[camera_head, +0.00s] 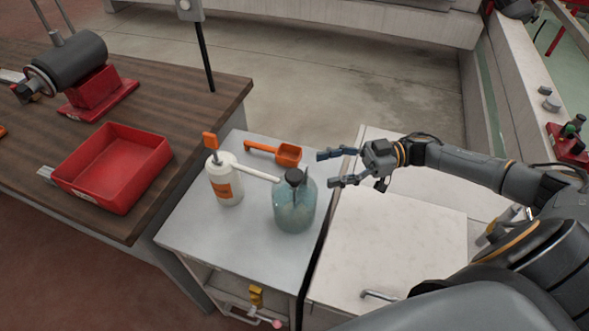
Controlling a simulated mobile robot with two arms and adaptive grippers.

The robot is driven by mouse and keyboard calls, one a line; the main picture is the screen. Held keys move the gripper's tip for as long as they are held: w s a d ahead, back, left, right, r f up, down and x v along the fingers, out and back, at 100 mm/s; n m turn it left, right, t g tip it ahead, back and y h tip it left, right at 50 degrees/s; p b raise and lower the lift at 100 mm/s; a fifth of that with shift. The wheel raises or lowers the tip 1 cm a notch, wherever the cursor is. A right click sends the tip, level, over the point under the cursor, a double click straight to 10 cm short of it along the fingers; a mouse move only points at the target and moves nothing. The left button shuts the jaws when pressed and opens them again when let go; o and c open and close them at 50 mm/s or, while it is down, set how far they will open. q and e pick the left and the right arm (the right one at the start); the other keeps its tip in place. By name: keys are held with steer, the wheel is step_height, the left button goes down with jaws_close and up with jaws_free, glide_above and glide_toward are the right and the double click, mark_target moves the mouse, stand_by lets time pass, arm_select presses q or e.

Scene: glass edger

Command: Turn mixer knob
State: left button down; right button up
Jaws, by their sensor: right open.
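My right gripper (325,169) comes in from the right with its two fingers spread and pointing left. It is open and empty, in the picture up and right of a translucent blue-green jar (294,209) with a black top. The jar stands on a grey cart top (243,249). I cannot make out for certain which part is the mixer knob. A yellow fitting (256,296) and a small pink-red knob (277,323) show low on the front of the cart, apart from the gripper. My left gripper is not in view.
A red bin (114,167) and a grey motor-like machine (72,63) are on the wooden bench (183,93). A white surface (388,245) with a metal handle lies right.

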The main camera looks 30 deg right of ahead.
mark_target(295, 174)
steer(key=p+x, duration=0.2)
steer(key=x, duration=0.5)
steer(key=shift+w+a, duration=0.2)
steer(key=shift+a, duration=0.1)
steer(key=shift+w+a+p, duration=0.15)
steer(key=shift+a+p, duration=0.15)
steer(key=shift+a, duration=0.2)
steer(key=shift+f, duration=0.1)
steer(key=c, duration=1.2)
